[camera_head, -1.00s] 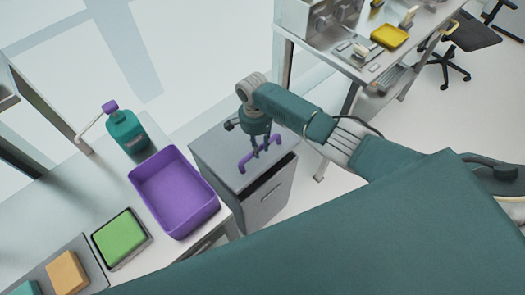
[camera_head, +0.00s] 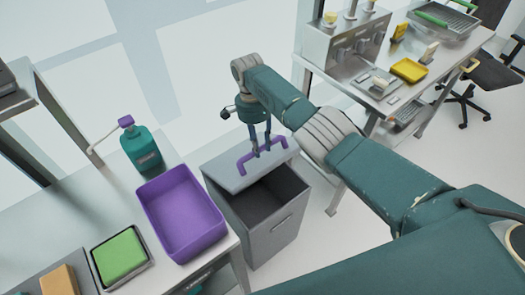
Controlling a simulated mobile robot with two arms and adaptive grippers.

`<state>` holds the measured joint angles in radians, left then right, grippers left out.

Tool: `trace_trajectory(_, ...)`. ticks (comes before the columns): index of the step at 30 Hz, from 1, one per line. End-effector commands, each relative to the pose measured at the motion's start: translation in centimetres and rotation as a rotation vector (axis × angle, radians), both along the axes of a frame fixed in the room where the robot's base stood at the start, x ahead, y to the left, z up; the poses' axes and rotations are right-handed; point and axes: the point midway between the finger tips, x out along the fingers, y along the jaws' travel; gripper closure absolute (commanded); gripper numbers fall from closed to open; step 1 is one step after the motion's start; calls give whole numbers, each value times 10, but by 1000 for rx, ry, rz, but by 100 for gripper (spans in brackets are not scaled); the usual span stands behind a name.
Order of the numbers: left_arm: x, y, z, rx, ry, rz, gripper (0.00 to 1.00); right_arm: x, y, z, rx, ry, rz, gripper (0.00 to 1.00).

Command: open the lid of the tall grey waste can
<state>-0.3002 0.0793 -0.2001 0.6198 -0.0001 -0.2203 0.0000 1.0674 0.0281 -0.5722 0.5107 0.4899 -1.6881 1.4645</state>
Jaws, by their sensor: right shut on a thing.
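The tall grey waste can (camera_head: 266,240) stands on the floor just right of the white table. Its grey lid (camera_head: 226,171) is tilted up at the far side, and the dark inside of the can shows in front of it. A purple handle (camera_head: 243,166) is fixed on the lid. My right gripper (camera_head: 260,152) reaches down from above and is shut on the purple handle. The fingertips partly cover the handle. My left gripper is not in view.
A purple bin (camera_head: 150,205), a teal pump bottle (camera_head: 142,150) and a green block (camera_head: 119,255) on a tray stand on the white table at left. A metal workbench (camera_head: 385,103) with a yellow tray (camera_head: 409,70) stands at the back right, near a dark chair.

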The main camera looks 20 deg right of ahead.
Motion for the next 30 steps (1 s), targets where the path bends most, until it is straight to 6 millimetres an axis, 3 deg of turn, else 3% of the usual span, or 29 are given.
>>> trace_trajectory(10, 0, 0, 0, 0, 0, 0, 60, 6, 2, 2, 4, -18, 3, 100)
trace_trajectory(11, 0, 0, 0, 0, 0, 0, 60, 6, 2, 2, 4, -18, 3, 72)
trace_trajectory(14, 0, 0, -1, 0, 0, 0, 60, 5, 2, 2, 4, -17, 2, 55)
trace_trajectory(30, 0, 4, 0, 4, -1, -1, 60, 3, 1, 1, 2, -10, 1, 55)
